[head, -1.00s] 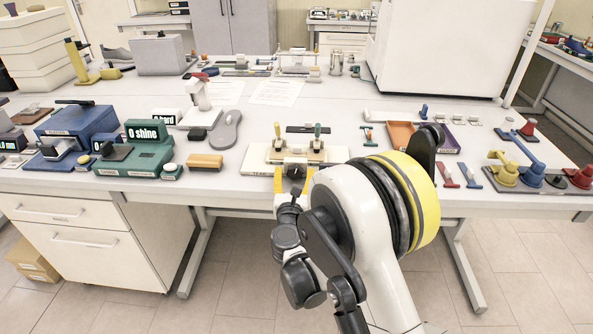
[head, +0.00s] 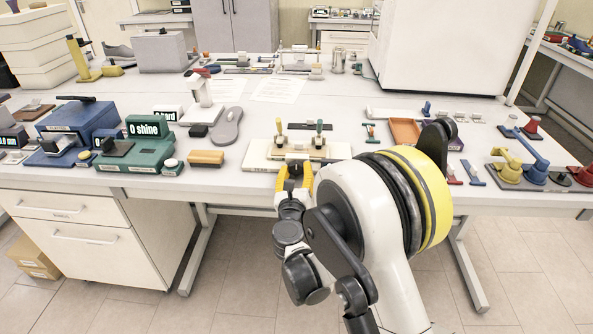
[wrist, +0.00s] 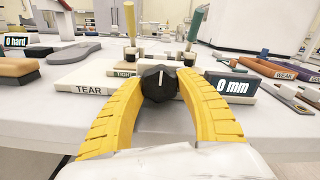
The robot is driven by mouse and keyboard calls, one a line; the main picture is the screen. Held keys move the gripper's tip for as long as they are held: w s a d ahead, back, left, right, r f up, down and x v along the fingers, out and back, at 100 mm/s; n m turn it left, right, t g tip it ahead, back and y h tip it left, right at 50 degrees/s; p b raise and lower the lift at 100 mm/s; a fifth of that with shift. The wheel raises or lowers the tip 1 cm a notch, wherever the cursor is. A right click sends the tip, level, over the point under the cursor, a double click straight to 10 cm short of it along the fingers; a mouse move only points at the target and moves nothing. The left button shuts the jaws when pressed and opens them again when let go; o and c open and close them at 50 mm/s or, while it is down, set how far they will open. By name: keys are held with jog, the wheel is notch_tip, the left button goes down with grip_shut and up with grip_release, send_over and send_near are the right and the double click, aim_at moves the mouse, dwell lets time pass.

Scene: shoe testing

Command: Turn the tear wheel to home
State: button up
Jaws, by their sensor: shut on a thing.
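The tear wheel (wrist: 158,83) is a black faceted knob with a white mark pointing about straight up, at the front of the tear fixture. The fixture's cream base (head: 258,158) carries a "TEAR" label (wrist: 89,91), a small "TIGHT" label and a display (wrist: 232,86) reading "0 mm". My gripper (wrist: 158,92) has its yellow fingers shut on the wheel from both sides. In the head view my gripper (head: 294,180) is at the table's front edge, and its fingers hide most of the wheel.
A tan block (head: 206,158) and a grey sole (head: 227,125) lie to the left. Red and blue tools (head: 473,172) lie to the right.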

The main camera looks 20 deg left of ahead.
aim_at(297, 162)
jog(key=o, duration=1.2)
jog(key=shift+w, duration=0.15)
notch_tip(297, 162, up, 10)
